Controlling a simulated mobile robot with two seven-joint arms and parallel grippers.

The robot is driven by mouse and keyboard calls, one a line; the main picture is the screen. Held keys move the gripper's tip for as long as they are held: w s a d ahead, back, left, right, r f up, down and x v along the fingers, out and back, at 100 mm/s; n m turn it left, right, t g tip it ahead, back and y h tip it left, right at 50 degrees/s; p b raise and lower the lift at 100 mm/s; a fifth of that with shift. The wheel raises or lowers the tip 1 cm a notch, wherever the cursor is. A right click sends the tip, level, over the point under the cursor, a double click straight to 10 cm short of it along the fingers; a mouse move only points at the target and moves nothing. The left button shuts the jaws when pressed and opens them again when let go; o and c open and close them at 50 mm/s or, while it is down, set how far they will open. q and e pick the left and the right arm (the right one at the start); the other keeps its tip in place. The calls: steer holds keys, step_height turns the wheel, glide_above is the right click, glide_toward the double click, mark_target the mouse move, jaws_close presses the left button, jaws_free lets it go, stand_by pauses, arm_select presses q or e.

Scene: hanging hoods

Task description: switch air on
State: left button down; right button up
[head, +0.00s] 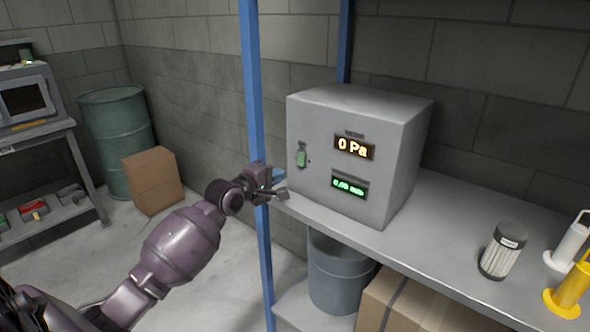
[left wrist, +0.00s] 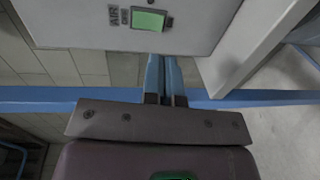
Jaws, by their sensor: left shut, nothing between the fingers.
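A grey control box (head: 352,155) stands on the shelf, with an orange display (head: 354,148) reading "0 Pa" and a green display (head: 348,186) below it. A green switch (head: 301,158) is on the left of its front face. In the left wrist view the green switch (left wrist: 148,21) is at the top, with a label beside it that appears to read "AIR". My left gripper (head: 284,194) is shut and empty, below and in front of the switch, apart from it. Its fingers also show in the left wrist view (left wrist: 165,62). My right gripper is not in view.
The grey shelf (head: 440,255) has a blue post (head: 256,110) near my left gripper. A bucket (head: 338,272) and a cardboard box (head: 410,305) are below.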

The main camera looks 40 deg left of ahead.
mark_target(300, 165)
arm_select(q)
steer(key=w, duration=0.4)
steer(key=w+f+b, duration=0.1)
steer(key=w, duration=0.1)
steer(key=shift+w+d, duration=0.15)
steer(key=shift+d, duration=0.1)
steer(key=shift+w, duration=0.7)
